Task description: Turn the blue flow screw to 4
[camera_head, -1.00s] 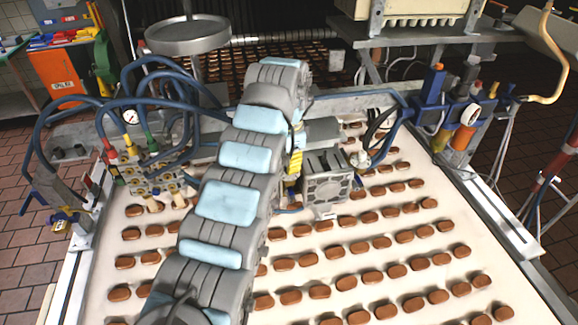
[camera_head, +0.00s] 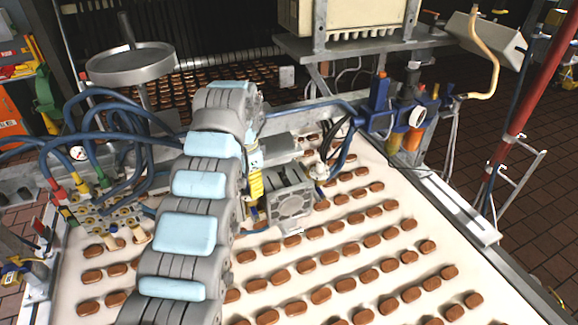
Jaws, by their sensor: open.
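A blue upright part with an orange top (camera_head: 378,98) stands on the valve assembly at the right side of the belt. A blue fitting with a round white face (camera_head: 416,117) sits beside it. I cannot tell which blue part is the flow screw, and no scale or number is readable. My arm rises from the bottom and bends down near the middle, well left of the blue parts. My gripper's fingers cannot be made out beyond the end of the arm. Nothing is seen touching the blue parts.
The white belt (camera_head: 400,290) carries rows of brown pieces. Blue hoses and a gauge (camera_head: 78,153) crowd the left side. A beige box (camera_head: 350,18) overhangs the back, and a red pole (camera_head: 540,70) stands at right.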

